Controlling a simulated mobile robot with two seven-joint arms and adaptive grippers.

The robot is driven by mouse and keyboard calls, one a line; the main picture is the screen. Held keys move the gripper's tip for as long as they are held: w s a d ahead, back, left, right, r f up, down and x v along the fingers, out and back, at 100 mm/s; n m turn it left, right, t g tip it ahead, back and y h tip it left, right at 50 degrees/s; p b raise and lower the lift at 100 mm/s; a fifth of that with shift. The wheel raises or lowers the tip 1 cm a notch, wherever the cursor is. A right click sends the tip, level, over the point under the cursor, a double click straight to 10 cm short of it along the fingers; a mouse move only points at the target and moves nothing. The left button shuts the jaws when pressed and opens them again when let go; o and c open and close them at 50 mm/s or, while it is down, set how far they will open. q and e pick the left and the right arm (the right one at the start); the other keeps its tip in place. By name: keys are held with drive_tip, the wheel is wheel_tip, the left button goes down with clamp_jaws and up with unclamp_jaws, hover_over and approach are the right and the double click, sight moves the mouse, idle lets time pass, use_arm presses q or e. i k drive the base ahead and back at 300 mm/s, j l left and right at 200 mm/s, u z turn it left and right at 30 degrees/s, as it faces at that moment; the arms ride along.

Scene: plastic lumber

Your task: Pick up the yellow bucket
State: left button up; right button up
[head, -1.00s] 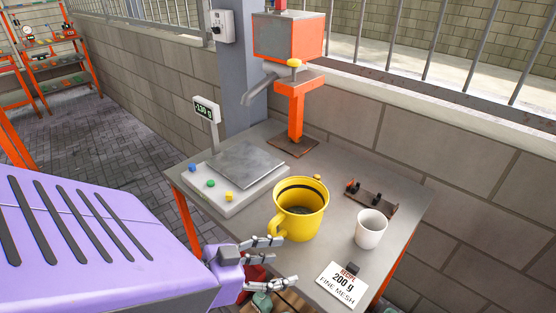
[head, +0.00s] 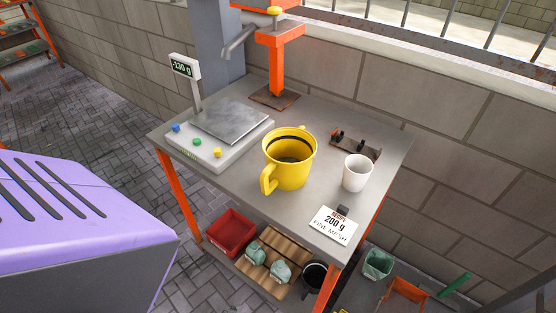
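The yellow bucket (head: 291,170) stands upright on the grey metal table (head: 232,183), near its middle. Its mouth faces up, a dark band runs inside the rim, and something dark grey lies within. Its handle (head: 268,180) points to the lower left. Neither of my grippers shows in the head view, and nothing touches the bucket. A purple part of mine is at the lower left, apart from the table.
A scale (head: 217,138) reading -130 g stands left of the bucket. A white cup (head: 357,173), a recipe card (head: 333,225) and a small rack (head: 355,146) are to its right. A dispenser post (head: 277,75) stands behind. A red bin (head: 229,232) sits below.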

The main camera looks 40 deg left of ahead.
sight(290, 152)
drive_tip(key=i+l+u, duration=0.1)
drive_tip(key=u, duration=0.35)
drive_tip(key=i+l+u, duration=0.15)
drive_tip(key=u, duration=0.35)
drive_tip(key=i+l+u, duration=0.1)
drive_tip(key=u, duration=0.35)
drive_tip(key=l, duration=0.1)
